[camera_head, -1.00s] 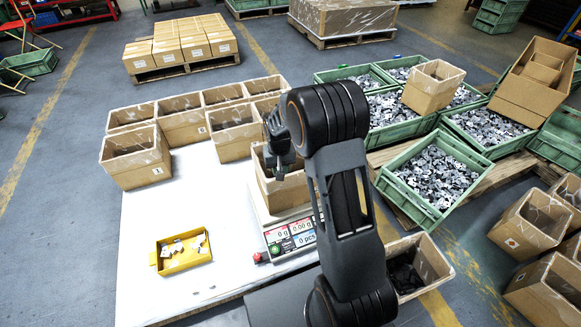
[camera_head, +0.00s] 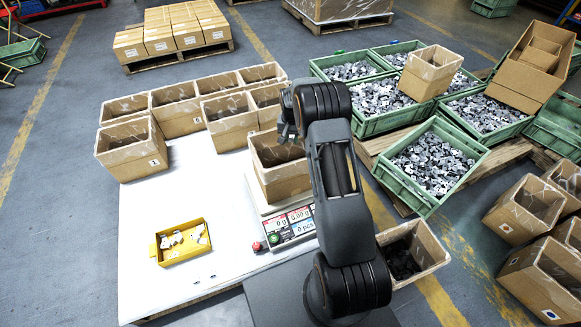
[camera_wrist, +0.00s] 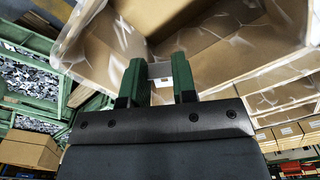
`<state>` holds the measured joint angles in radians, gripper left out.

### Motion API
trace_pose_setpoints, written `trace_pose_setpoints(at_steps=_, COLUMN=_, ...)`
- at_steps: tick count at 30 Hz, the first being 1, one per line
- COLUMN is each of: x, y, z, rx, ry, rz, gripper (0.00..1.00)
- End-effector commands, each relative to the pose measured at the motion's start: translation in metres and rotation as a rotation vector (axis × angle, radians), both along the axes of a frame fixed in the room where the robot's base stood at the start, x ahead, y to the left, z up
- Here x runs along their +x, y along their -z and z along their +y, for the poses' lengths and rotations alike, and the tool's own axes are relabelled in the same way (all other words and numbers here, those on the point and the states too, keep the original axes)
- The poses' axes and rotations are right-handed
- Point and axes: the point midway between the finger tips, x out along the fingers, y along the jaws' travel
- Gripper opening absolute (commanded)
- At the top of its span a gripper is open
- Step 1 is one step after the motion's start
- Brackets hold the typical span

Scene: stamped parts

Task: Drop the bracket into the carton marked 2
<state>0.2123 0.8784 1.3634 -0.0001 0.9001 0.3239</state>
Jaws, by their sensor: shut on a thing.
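My gripper (camera_wrist: 159,83) has two green fingers shut on a small pale piece, the bracket (camera_wrist: 158,70), in the wrist view. An open carton's cardboard walls fill the view beyond the fingertips. In the head view my gripper (camera_head: 287,130) is mostly hidden by my arm, near the back rim of the carton on the scale (camera_head: 284,182). Several open cartons stand behind and left of it, including the front left carton (camera_head: 132,160) and the front middle carton (camera_head: 230,136). Their small labels are too small to read surely, so I cannot tell which is marked 2.
A yellow tray (camera_head: 207,248) with a few pale parts lies on the white table (camera_head: 150,215). The scale display (camera_head: 292,224) shows zeros. Green crates (camera_head: 392,182) of metal parts stand right. A carton with dark contents (camera_head: 436,255) is beside my base.

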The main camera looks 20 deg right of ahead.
Motion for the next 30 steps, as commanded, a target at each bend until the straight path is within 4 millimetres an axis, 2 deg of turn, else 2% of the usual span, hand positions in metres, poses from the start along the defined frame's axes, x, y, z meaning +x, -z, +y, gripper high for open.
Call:
trace_pose_setpoints(at_steps=1, x=0.000, y=0.010, z=0.000, rx=0.001, ry=-0.001, rz=0.001, gripper=0.04)
trace_pose_setpoints(at_steps=6, x=0.000, y=0.021, z=0.001, rx=0.000, ry=-0.001, rz=0.000, gripper=0.04)
trace_pose_setpoints(at_steps=15, x=0.000, y=0.022, z=0.001, rx=-0.001, ry=-0.002, rz=-0.001, gripper=0.04)
trace_pose_setpoints(at_steps=16, x=0.000, y=0.022, z=0.001, rx=-0.001, ry=-0.002, rz=-0.001, gripper=0.28)
trace_pose_setpoints(at_steps=25, x=0.000, y=0.022, z=0.001, rx=0.000, ry=-0.002, rz=0.000, gripper=0.56)
trace_pose_setpoints(at_steps=30, x=0.000, y=0.022, z=0.001, rx=0.000, ry=-0.002, rz=0.000, gripper=0.56)
